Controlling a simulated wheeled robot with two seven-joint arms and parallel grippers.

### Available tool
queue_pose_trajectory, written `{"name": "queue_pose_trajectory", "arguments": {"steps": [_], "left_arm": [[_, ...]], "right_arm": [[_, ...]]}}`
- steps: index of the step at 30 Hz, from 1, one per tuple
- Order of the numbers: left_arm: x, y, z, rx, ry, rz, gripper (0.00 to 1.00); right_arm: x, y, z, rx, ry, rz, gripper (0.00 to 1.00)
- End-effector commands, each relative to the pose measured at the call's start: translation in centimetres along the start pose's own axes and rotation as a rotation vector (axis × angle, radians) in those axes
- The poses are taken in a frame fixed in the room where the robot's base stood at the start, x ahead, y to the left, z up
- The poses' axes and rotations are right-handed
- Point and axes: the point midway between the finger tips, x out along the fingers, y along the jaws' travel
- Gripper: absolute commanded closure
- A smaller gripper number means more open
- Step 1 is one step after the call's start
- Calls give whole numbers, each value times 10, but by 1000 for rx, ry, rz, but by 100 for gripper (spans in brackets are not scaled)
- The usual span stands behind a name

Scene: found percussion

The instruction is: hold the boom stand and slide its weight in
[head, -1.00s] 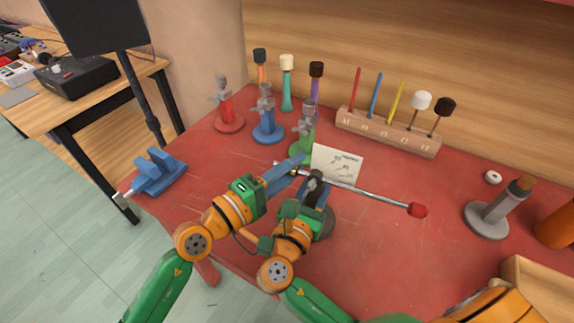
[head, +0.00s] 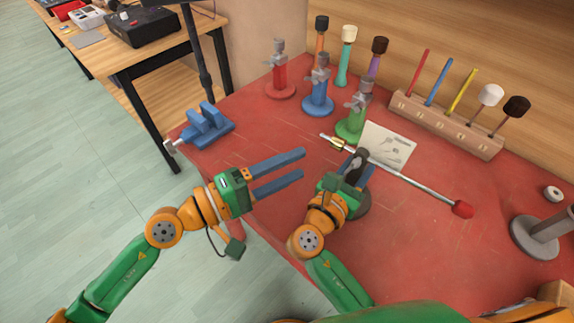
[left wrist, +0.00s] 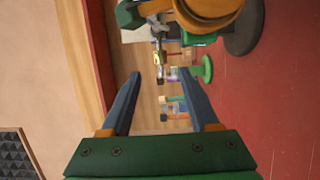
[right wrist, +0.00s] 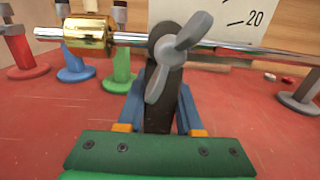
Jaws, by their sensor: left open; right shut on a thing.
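The boom stand has a dark post with a grey wing nut (right wrist: 178,52) and a silver boom rod (head: 415,184) with a red tip (head: 462,209). Its brass weight (head: 338,145) sits near the rod's left end; in the right wrist view the weight (right wrist: 88,36) is left of the wing nut, with bare rod between them and a short stub beyond. My right gripper (head: 358,165) is shut on the post (right wrist: 164,100) below the nut. My left gripper (head: 302,164) is open and empty, left of the weight and apart from it. The post's lower part is mostly hidden.
Red, blue and green clamp stands (head: 318,98) stand behind the boom. A card (head: 388,146) is just behind the rod. A wooden rack of mallets (head: 447,125) is at the back. A blue vise (head: 207,126) sits at the left table edge. The red front area is clear.

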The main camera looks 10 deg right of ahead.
Motion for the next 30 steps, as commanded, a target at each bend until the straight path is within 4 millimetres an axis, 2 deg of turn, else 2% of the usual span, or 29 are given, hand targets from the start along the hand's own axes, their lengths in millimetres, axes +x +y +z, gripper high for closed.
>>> {"name": "queue_pose_trajectory", "arguments": {"steps": [3, 13, 14, 17, 18, 26, 30], "left_arm": [[-10, 0, 0, 0, 0, -1, 39], [-11, 0, 0, 1, -1, 1, 39], [-11, 0, 0, 1, -1, 1, 39], [-11, 0, 0, 1, -1, 1, 39], [-11, 0, 0, 1, -1, 1, 39], [-11, 0, 0, 0, -1, 1, 39], [-11, 0, 0, 0, -1, 1, 39]], "right_arm": [[0, 0, 0, -1, 1, 0, 100], [0, 0, 0, -1, 1, 0, 100], [0, 0, 0, -1, 1, 0, 60], [0, 0, 0, -1, 1, 0, 33], [0, 0, 0, -1, 1, 0, 30], [-1, 0, 0, -1, 1, 0, 30], [-23, 0, -1, -1, 5, 2, 30]]}}
